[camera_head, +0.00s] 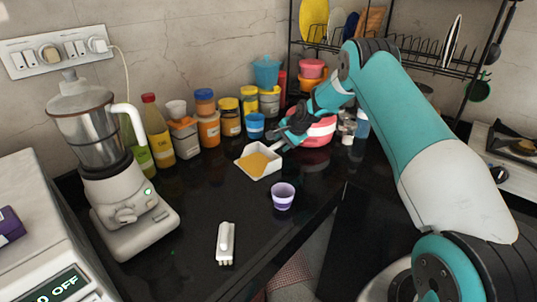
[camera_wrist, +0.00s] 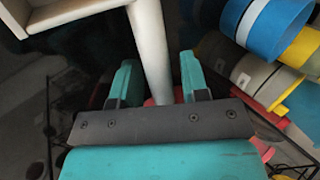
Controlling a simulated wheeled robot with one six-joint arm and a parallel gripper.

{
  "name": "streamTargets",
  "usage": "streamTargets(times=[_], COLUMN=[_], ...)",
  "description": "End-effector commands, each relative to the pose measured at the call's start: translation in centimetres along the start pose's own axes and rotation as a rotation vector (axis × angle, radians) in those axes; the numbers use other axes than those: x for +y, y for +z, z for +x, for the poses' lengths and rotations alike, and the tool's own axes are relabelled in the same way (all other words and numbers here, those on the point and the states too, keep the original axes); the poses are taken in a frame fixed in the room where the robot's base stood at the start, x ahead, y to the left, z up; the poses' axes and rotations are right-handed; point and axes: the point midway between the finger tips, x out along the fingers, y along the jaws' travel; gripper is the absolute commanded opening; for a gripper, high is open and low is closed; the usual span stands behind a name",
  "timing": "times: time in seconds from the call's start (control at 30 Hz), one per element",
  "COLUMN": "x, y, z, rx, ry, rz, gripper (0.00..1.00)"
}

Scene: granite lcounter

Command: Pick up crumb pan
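The crumb pan (camera_head: 247,170) is a small white square pan with an orange-yellow patch inside, on the dark counter in the head view. Its pale handle points right, toward my gripper (camera_head: 284,139). In the wrist view, the pan's edge (camera_wrist: 65,13) shows at the top left. The handle (camera_wrist: 150,45) runs down between the two teal fingers of my gripper (camera_wrist: 160,80). The gripper looks open around the handle; the handle's end is hidden behind the gripper body.
A purple cup (camera_head: 283,196) stands in front of the pan. Several jars and a blue cup (camera_head: 255,125) stand behind it. A red-and-white bowl (camera_head: 317,132) is close behind my gripper. A blender (camera_head: 115,180) stands left. A white device (camera_head: 225,243) lies near the front.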

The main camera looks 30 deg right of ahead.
Motion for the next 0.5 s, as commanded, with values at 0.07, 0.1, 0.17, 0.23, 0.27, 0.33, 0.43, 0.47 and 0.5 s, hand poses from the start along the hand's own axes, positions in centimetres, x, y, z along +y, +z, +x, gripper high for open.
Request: streamTargets(times=[0.07,0.1,0.17,0.23,0.27,0.33,0.43,0.47,0.5], x=[0.00,0.00,0.01,0.01,-0.03,-0.03,-0.03,-0.03,-0.02], y=[0.00,0.00,0.00,0.00,-0.01,-0.01,-0.01,-0.01,-0.02], z=[-0.01,-0.02,-0.02,-0.03,-0.05,-0.05,-0.06,-0.08,-0.13], rx=[0.000,0.000,0.000,0.000,0.000,0.000,0.000,0.000,0.000], ry=[0.000,0.000,0.000,0.000,-0.001,0.000,0.000,-0.001,-0.001], rz=[0.000,0.000,0.000,0.000,0.000,0.000,0.000,0.000,0.000], gripper=[0.23,0.14,0.00,0.00,0.00,0.00,0.00,0.00,0.00])
